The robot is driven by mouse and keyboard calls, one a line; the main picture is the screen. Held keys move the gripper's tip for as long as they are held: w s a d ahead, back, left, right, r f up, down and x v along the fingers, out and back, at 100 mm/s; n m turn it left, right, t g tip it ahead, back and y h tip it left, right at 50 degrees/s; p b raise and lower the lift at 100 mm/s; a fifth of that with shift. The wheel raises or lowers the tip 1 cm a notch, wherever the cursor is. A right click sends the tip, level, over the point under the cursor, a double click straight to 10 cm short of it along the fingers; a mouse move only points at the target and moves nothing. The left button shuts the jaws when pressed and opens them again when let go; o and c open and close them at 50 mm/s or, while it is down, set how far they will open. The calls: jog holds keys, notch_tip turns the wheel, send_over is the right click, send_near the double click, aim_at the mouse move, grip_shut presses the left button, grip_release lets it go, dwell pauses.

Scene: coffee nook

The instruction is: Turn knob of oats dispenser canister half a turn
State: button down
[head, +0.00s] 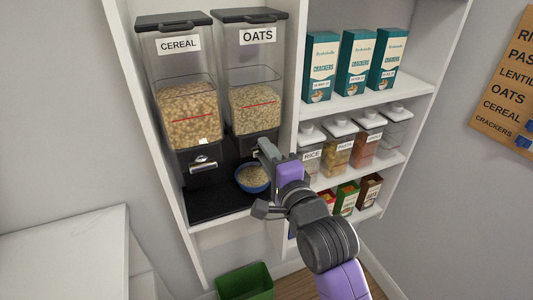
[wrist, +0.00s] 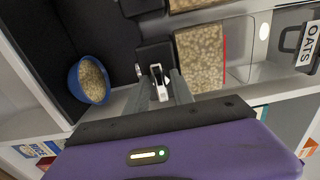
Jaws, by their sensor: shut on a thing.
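The oats dispenser canister (head: 252,75) stands on the shelf in the head view, right of the cereal canister, with oats inside. In the wrist view it lies sideways, and its oats (wrist: 201,58) show behind the clear wall. Its knob (wrist: 158,82) is a light metal piece on the dark base. My gripper (wrist: 160,88) is shut on the knob, with one finger on each side. In the head view my gripper (head: 265,152) covers most of the knob. A blue bowl (head: 252,179) with oats sits below the dispenser, and also shows in the wrist view (wrist: 90,81).
The cereal canister (head: 187,95) with its own knob stands close on the left. Jars (head: 338,143) and cracker boxes (head: 357,65) fill the shelves on the right. A shelf divider (head: 294,80) runs beside the oats canister. A green bin (head: 245,282) stands below.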

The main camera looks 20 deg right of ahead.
jog(key=c, duration=1.4)
grip_release()
jog(key=shift+s, duration=0.1)
jog(key=s+b, duration=0.1)
jog(key=s, duration=0.6)
jog(key=shift+s+b, duration=0.3)
